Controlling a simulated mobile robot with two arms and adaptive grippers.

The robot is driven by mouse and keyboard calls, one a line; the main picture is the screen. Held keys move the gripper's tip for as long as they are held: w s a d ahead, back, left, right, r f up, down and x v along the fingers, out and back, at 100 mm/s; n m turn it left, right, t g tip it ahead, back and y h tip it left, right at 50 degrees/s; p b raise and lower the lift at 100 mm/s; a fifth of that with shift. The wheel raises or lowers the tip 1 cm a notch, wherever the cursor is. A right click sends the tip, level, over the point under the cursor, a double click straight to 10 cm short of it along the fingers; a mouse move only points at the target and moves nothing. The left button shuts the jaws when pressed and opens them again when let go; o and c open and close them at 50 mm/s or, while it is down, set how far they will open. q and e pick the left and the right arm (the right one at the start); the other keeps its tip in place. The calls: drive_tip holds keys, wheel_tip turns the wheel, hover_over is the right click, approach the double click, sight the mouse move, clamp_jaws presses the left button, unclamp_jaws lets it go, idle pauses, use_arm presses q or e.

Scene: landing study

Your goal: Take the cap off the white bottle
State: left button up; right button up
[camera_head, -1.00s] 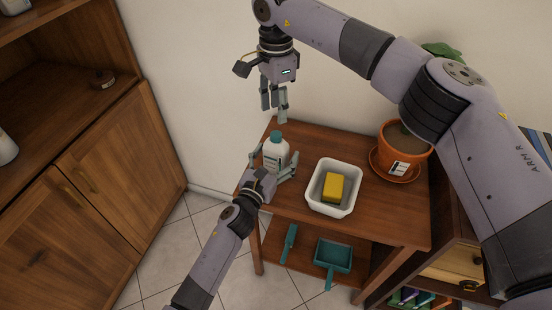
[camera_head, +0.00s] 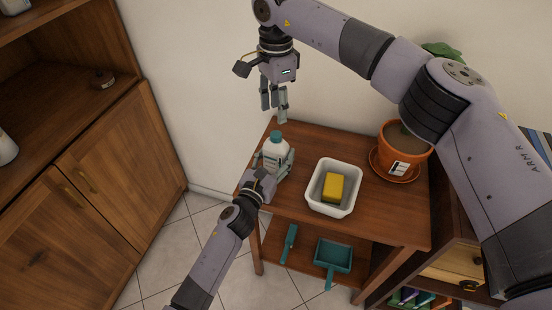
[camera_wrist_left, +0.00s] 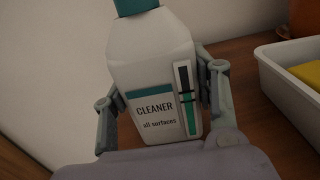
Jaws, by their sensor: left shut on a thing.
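The white bottle (camera_head: 276,157) stands upright on the small wooden table, with its teal cap (camera_head: 277,137) on top. In the left wrist view the bottle (camera_wrist_left: 153,62) fills the middle, with a "CLEANER all surfaces" label, and the lower part of the cap (camera_wrist_left: 136,6) shows at the top edge. My left gripper (camera_head: 274,167) is shut on the bottle's body, a finger at each side. Its fingers also show in the left wrist view (camera_wrist_left: 160,105). My right gripper (camera_head: 274,108) hangs above the bottle, pointing down, its fingers apart and empty, clear of the cap.
A white tub (camera_head: 318,203) with a yellow sponge (camera_head: 334,187) stands right of the bottle. A potted plant in an orange pot (camera_head: 403,150) is at the back right. A teal dustpan (camera_head: 333,256) and brush (camera_head: 289,243) lie on the lower shelf. A wall is behind.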

sight(276, 134)
use_arm(q)
clamp_jaws()
use_arm(e)
drive_tip(key=m, duration=1.6)
drive_tip(key=shift+m, duration=0.3)
drive_tip(key=m, duration=0.8)
drive_tip(key=shift+m, duration=0.4)
drive_tip(key=m, duration=1)
drive_tip(key=shift+m, duration=0.3)
drive_tip(key=shift+f, duration=4.05)
